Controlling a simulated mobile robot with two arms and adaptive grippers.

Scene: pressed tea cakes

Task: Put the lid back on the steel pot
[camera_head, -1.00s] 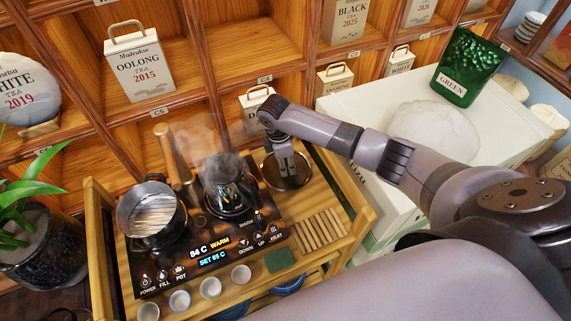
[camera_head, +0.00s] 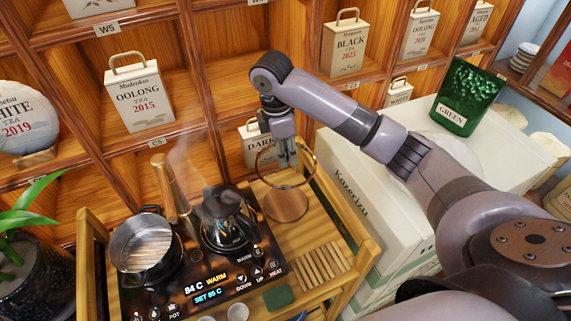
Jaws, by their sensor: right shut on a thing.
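The steel pot (camera_head: 120,246) stands without a cover at the left of the black heating panel, with pale wooden slats visible inside it. The lid (camera_head: 313,178) is a see-through round disc with a thin brownish rim. My right gripper (camera_head: 286,150) is shut on the lid and holds it raised above a round wooden board (camera_head: 287,207), to the right of the pot. The exact grip on the lid is too small to tell. My left gripper is not in view.
A dark kettle (camera_head: 228,228) gives off steam between the pot and the lid. A wooden handle-like stick (camera_head: 166,184) rises behind the pot. The panel (camera_head: 205,282) reads 84 C. Small cups (camera_head: 238,312) line the front. Shelves with tea boxes stand behind.

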